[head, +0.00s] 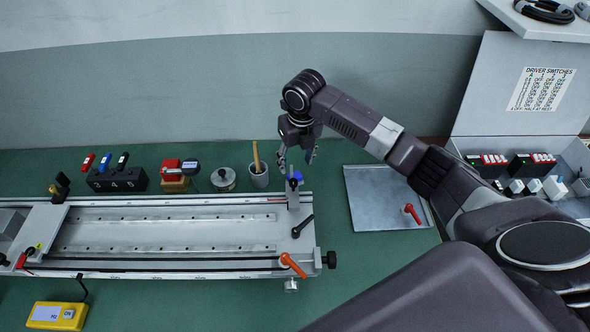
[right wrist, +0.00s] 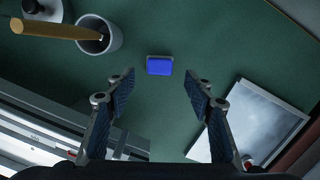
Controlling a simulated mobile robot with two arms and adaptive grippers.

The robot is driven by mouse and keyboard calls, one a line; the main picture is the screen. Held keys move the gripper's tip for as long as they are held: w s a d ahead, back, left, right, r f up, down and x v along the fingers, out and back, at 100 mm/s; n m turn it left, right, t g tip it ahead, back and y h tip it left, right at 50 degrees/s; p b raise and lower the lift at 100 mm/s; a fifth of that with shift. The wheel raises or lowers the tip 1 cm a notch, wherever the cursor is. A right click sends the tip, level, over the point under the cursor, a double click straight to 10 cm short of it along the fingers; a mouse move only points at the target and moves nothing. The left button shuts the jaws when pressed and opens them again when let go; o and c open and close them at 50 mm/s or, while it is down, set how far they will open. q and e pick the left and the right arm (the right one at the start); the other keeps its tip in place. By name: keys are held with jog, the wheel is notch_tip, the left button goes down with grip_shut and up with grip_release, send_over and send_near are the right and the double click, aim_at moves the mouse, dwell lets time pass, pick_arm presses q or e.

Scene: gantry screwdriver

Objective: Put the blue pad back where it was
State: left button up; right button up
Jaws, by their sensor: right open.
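The blue pad (head: 297,174) lies on the green bench top behind the right end of the long rail fixture, partly hidden in the head view by the end post. In the right wrist view the blue pad (right wrist: 159,66) is fully visible, flat on the green surface, just beyond the fingertips and between their lines. My right gripper (head: 297,157) points down over this spot. Its fingers (right wrist: 160,76) are open and hold nothing. The height between the fingertips and the pad is hard to judge. My left gripper is not in view.
A grey cup (head: 259,177) with a wooden handle stands just left of the pad. A metal tray (head: 365,195) with a red-handled item lies to the right. The rail fixture (head: 170,265) runs in front.

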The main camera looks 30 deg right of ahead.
notch_tip(320, 180, up, 6)
jog(key=s, duration=0.1)
dwell(0.5)
